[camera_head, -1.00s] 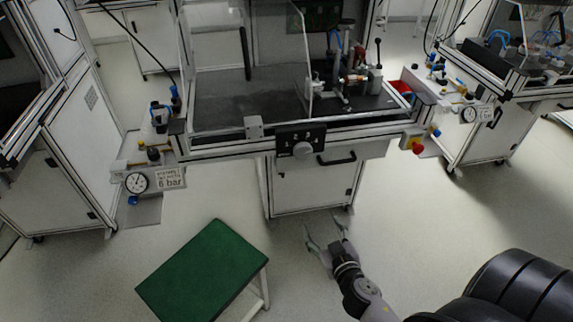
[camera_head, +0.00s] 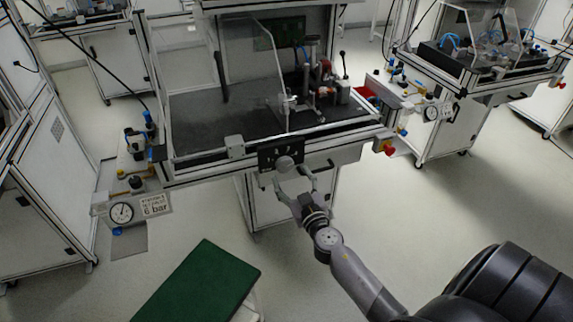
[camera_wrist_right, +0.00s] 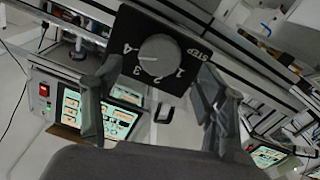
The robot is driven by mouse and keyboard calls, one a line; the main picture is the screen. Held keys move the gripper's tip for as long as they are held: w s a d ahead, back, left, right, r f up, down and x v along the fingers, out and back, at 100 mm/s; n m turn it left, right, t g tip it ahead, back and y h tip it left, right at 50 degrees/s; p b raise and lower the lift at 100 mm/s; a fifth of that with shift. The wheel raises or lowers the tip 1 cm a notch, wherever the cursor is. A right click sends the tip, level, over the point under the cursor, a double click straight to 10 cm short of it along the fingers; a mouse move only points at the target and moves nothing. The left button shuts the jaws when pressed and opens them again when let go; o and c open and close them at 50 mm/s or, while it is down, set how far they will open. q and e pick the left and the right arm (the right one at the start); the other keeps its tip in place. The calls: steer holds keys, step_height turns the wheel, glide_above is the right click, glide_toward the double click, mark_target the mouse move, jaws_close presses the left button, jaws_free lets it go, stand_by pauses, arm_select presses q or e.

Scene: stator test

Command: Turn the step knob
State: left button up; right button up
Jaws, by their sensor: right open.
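The step knob (camera_head: 285,163) is a round grey dial on a black panel (camera_head: 266,158) at the front edge of the test bench. In the right wrist view the knob (camera_wrist_right: 160,56) shows numbers 1 to 4 around it and the word STEP beside it. My right gripper (camera_head: 293,180) is open, just below and in front of the knob. In the right wrist view its two fingers (camera_wrist_right: 157,95) stand apart on either side below the knob, and nothing is between them. Whether a finger touches the panel I cannot tell. My left gripper is out of view.
A bench handle (camera_head: 318,167) is right of the panel, close to the right gripper. A red and yellow button (camera_head: 385,147) sits at the bench's right corner. A pressure gauge (camera_head: 122,212) is at left. A green-topped stool (camera_head: 200,285) stands on the floor in front.

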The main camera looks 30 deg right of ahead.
mark_target(286, 168)
steer(key=x, duration=0.5)
steer(key=shift+w, duration=0.1)
steer(key=shift+c, duration=0.6)
steer(key=c, duration=1)
